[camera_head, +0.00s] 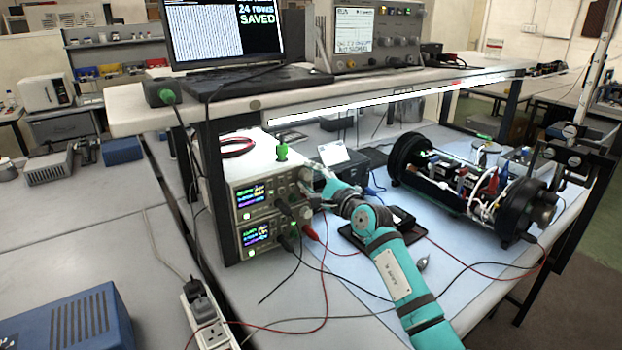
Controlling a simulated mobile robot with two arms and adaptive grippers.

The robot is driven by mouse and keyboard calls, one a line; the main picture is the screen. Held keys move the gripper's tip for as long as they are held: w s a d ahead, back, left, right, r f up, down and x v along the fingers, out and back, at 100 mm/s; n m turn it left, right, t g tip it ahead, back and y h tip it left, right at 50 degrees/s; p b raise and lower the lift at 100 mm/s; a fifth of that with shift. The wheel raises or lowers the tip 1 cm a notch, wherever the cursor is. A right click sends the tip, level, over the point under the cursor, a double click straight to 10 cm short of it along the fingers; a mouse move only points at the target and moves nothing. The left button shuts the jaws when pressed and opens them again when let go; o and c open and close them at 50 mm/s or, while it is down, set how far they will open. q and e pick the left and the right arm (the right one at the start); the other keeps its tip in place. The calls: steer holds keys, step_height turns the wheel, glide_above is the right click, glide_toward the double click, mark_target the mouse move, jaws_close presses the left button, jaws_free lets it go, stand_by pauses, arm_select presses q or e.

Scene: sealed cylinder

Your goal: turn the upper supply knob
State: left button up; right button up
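Two power supplies are stacked under the bench shelf; the upper supply (252,200) and the lower supply (255,237) both have lit displays. The upper supply knob (305,174) is at the right end of the upper front panel, partly hidden by my gripper. My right gripper (313,183), on the teal arm, is right at this knob. It is too small and overlapped to tell whether the fingers are open or closed on the knob, or touching it. My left gripper is not in view.
Red and black leads (312,233) hang from the supplies across the bench. A sealed cylinder (470,185) with exposed electronics lies at the right. A dark tablet-like device (360,240) lies beside my arm. A power strip (208,318) and blue box (70,325) are at the lower left.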

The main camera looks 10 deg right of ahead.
steer(key=c, duration=0.7)
jaws_close()
